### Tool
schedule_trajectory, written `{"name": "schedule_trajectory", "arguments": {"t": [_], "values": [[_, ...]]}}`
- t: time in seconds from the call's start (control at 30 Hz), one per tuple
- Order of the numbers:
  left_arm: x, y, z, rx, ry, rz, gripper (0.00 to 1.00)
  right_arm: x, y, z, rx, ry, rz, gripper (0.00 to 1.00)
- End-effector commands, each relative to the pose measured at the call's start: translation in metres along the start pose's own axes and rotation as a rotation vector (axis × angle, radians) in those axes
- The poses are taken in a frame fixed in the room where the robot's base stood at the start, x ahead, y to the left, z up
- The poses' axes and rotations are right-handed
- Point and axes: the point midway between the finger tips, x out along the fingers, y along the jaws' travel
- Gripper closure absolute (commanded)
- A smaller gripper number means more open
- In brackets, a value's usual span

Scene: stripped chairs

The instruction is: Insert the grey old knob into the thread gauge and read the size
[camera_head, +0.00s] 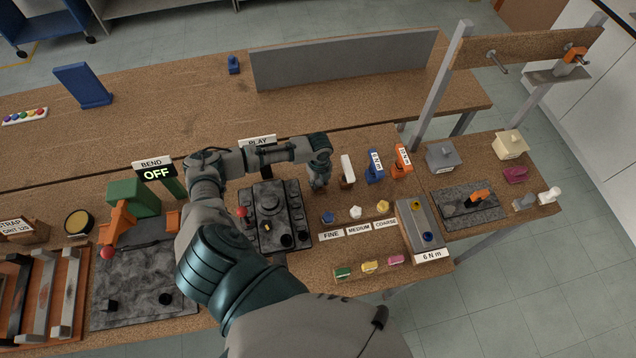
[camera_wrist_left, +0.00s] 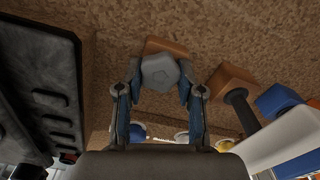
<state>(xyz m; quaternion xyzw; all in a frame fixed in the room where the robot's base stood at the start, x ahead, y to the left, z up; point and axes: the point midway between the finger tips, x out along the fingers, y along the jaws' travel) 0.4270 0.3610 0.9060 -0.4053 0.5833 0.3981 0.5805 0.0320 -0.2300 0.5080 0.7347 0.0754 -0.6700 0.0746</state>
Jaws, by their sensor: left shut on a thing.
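My left gripper (camera_head: 319,186) reaches down onto the brown bench, just right of a dark plate (camera_head: 292,190) under the PLAY sign. In the left wrist view, the left gripper (camera_wrist_left: 158,88) is closed around a grey, five-sided knob (camera_wrist_left: 159,72). A small brown block (camera_wrist_left: 166,46) shows just behind the knob; I cannot tell whether they touch. The head view does not show the knob clearly, as the fingers cover it. I cannot tell for sure which fixture is the thread gauge. FINE, MEDIUM and COARSE labels (camera_head: 359,228) lie in front of blue, white and yellow knobs. My right gripper is not in view.
Upright white, blue and orange tools (camera_head: 375,167) stand close right of the gripper. A grey block (camera_head: 414,215) with blue and yellow sockets sits by the 6 N m label. Green, yellow and pink pieces (camera_head: 369,267) lie at the front edge. The rear bench is mostly clear.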

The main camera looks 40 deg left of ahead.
Motion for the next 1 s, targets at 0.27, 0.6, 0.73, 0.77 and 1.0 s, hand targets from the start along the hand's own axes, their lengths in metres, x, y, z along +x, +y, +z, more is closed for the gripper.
{"name": "schedule_trajectory", "arguments": {"t": [0.27, 0.6, 0.73, 0.77, 1.0], "values": [[0.000, 0.002, 0.003, -0.004, -0.011, 0.007, 0.96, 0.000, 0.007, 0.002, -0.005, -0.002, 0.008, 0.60], [-0.045, 0.001, 0.003, -0.002, -0.009, 0.000, 0.96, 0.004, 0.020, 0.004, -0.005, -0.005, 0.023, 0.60], [-0.071, 0.001, 0.003, -0.001, -0.007, 0.001, 0.96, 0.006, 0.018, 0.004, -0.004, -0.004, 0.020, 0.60], [-0.077, 0.001, 0.002, -0.001, -0.007, 0.001, 0.96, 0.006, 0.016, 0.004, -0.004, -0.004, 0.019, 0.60], [-0.100, 0.000, 0.000, -0.002, -0.006, 0.004, 0.96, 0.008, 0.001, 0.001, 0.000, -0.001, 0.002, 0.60]]}}
